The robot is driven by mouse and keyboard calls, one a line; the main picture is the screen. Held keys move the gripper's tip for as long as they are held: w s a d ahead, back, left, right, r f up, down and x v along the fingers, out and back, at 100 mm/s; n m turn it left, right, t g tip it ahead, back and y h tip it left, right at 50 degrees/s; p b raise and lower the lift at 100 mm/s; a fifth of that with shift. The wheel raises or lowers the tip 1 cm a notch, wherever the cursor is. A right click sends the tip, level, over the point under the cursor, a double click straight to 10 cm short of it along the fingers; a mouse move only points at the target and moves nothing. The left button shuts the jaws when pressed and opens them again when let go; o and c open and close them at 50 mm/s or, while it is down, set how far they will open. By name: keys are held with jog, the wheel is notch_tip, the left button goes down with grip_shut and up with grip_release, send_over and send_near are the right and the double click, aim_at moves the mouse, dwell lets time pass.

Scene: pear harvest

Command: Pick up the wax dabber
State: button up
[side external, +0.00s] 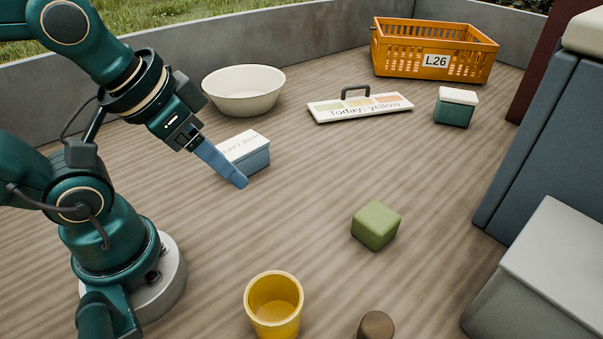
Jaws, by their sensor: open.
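No thing here is plainly marked as the wax dabber. A brown round-topped piece (376,325) at the bottom edge may be it; its lower part is cut off by the frame. My gripper (240,184) is at the left, above the floor, with its blue fingers pointing down to the right. The fingers overlap each other from this side, and nothing shows held in them. The gripper is in front of a blue box with a white lettered lid (258,158), and well apart from the brown piece, up and to the left of it.
A yellow cup (273,308) and a green block (376,226) stand in front. Behind are a cream bowl (245,103), a handled board reading "Today: yellow" (335,112), a teal box (454,111) and an orange crate (390,66). Grey bins (556,262) border the right.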

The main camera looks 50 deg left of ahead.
jog(key=shift+o, duration=1.1)
